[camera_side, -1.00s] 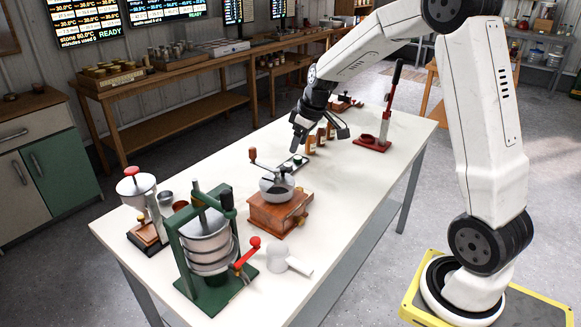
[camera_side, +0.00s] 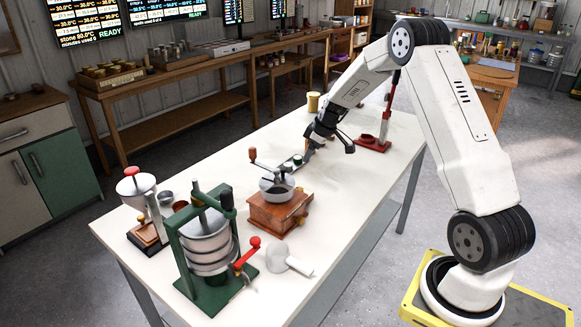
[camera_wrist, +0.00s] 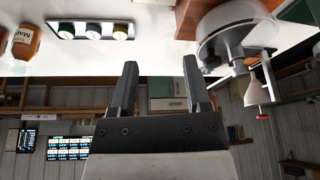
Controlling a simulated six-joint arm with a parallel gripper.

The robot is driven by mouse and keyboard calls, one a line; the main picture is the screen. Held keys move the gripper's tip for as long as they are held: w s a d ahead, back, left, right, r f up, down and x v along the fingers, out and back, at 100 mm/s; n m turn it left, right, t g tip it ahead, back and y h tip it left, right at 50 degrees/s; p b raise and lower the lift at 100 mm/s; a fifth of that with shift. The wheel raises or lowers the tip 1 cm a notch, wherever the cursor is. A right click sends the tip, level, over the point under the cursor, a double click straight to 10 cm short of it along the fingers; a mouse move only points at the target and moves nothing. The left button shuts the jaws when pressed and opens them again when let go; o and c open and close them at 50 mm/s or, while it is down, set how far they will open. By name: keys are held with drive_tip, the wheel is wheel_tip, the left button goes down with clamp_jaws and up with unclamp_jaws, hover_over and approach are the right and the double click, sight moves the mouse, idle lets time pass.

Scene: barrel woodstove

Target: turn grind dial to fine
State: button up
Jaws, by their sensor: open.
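In the side view my gripper (camera_side: 300,158) is behind the grinder, over the small tray, apart from the grinder's box.
A green-framed press (camera_side: 206,245) and a red-knobbed device (camera_side: 137,190) stand left of the grinder. A white scoop (camera_side: 285,261) lies in front. A tray with several jars (camera_wrist: 93,31) and an amber bottle (camera_wrist: 25,42) are nearby. A red-based press (camera_side: 370,143) stands at the far right.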

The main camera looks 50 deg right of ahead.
approach(300, 189)
drive_tip(key=f, duration=0.1)
drive_tip(key=shift+w+f, duration=0.25)
drive_tip(key=shift+w, duration=0.15)
drive_tip(key=shift+x, duration=3.9)
clamp_jaws()
